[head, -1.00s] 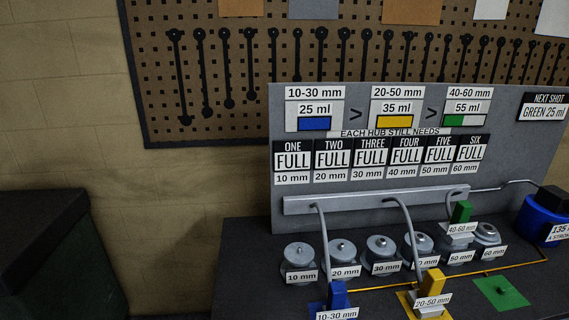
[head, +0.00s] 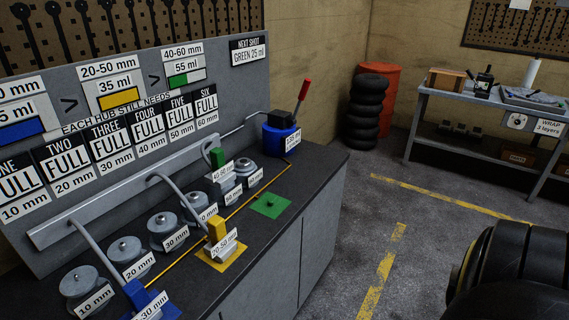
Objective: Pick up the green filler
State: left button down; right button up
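The green filler (head: 217,157), labelled 40-60 mm, stands upright among the hubs at the right end of the row on the bench. Its lower part is partly hidden by its label. A green square pad (head: 270,205) lies bare in front of it, with a small dark mark in the middle. The yellow filler (head: 216,231) stands on a yellow pad, and the blue filler (head: 137,294) is at the lower left. Neither of my grippers is in view.
Grey hubs (head: 123,248) line the bench behind the fillers, with hoses arching from a rail (head: 130,190). A blue pump (head: 281,136) with a red-handled lever stands at the bench's far end. Stacked tyres (head: 367,108) and a workbench (head: 480,104) stand beyond open floor.

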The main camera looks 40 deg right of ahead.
aim_at(222, 175)
jog(key=z, duration=1.1)
jog(key=k, duration=0.4)
jog(key=z, duration=1.55)
jog(key=i, duration=1.65)
jog(key=u, duration=1.2)
jog(key=i, duration=0.8)
jog(key=u, duration=0.8)
